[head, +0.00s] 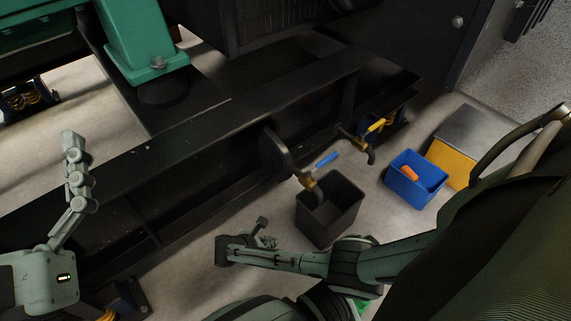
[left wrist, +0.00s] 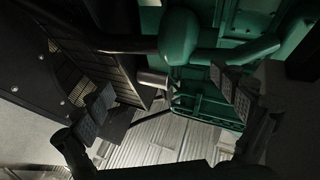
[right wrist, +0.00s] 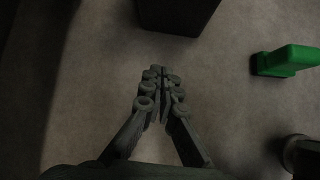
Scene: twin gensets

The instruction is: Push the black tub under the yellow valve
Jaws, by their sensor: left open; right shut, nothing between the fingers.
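The black tub (head: 345,192) stands open on the floor below the blue-handled valve (head: 318,168) in the head view. The yellow valve (head: 373,127) is on the machine's frame, farther back and right of the tub. My right gripper (head: 264,229) is low, left of the tub and apart from it. In the right wrist view the gripper (right wrist: 159,75) is shut and empty, with a dark box face, likely the tub (right wrist: 178,14), ahead. My left gripper (head: 72,148) is raised at the left, away from the tub; its spread fingers (left wrist: 168,104) show in the left wrist view.
A blue bin (head: 427,178) with an orange item (head: 409,174) stands right of the tub, beside a yellow box with a grey top (head: 470,130). The black frame rail (head: 205,140) runs behind the tub. A green object (right wrist: 287,60) is on the floor in the right wrist view.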

